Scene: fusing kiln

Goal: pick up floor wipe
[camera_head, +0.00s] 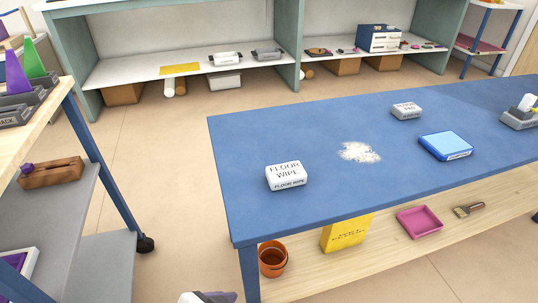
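The floor wipe (286,176) is a white, rounded block with dark "FLOOR WIPE" lettering on its top and front. It lies flat on the blue tabletop (255,212), near the front left corner. Nothing touches it.
White powder (360,152) lies right of the wipe. A similar white block (406,110), a blue box (445,145) and a grey holder (520,118) stand farther right. Below are a terracotta pot (272,259) and yellow packet (346,234). A cart (75,210) stands left, with open floor between.

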